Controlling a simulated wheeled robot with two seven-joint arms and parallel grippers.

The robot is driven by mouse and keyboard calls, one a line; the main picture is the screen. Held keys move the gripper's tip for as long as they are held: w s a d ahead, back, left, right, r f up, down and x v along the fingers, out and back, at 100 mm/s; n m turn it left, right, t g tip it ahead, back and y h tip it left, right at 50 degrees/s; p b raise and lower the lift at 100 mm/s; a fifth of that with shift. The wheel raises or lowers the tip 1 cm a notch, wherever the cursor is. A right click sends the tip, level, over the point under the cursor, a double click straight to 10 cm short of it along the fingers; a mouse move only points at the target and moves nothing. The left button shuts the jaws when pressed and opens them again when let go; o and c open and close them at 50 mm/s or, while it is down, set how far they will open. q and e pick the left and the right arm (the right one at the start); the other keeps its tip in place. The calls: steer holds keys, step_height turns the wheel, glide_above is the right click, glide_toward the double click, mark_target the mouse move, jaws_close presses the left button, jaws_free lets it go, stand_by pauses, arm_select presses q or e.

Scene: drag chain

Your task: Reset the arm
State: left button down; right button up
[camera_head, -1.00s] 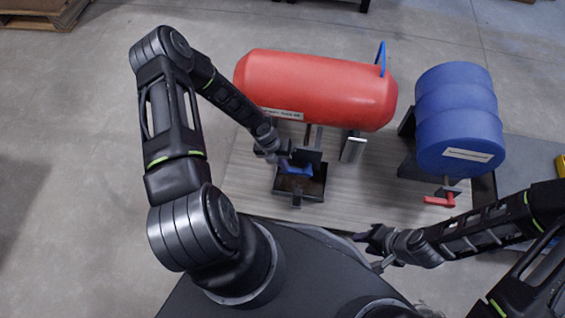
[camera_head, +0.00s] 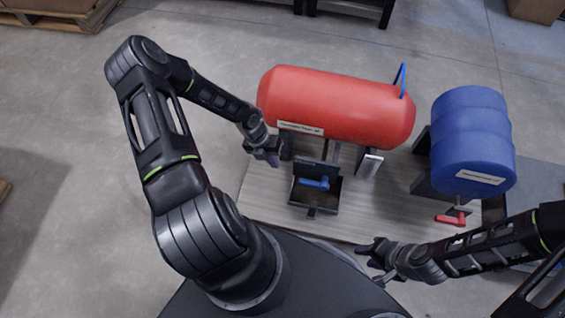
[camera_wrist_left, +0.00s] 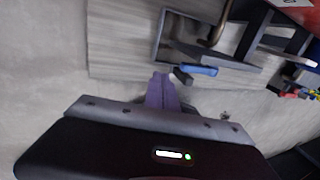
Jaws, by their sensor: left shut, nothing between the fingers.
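My left gripper (camera_head: 267,156) is shut and empty above the left edge of the table, left of the dark open box. In the left wrist view its purple fingertips (camera_wrist_left: 163,92) are together. My right gripper (camera_head: 372,252) hangs by the table's front edge, at the lower right; its fingers are too small to judge. The dark box (camera_head: 311,210) sits on the table below the red tank (camera_head: 335,105). A blue handle (camera_head: 314,183) shows at the box, and also in the left wrist view (camera_wrist_left: 197,70), apart from my fingertips.
A blue barrel (camera_head: 470,140) with a red valve handle (camera_head: 450,220) stands at the right of the wooden table (camera_head: 262,195). A blue lever (camera_head: 401,78) stands on the red tank. The floor left of the table is clear near my left gripper. A pallet lies at the far upper left.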

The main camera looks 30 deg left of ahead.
arm_select(q)
steer(key=shift+a, duration=0.1)
stand_by(0.6)
steer(key=s+d+r+n+t+h, duration=0.15)
steer(key=d+n, duration=1.05)
steer(key=n, duration=1.2)
steer(key=s+d+r+n+g, duration=0.2)
steer(key=s+d+r+n, duration=0.2)
steer(key=s+d+n, duration=0.7)
step_height(320, 180, up, 20)
steer(key=d+m+p, duration=0.1)
steer(key=p, duration=1.9)
steer(key=shift+d+r, duration=0.25)
steer(key=shift+d, duration=0.1)
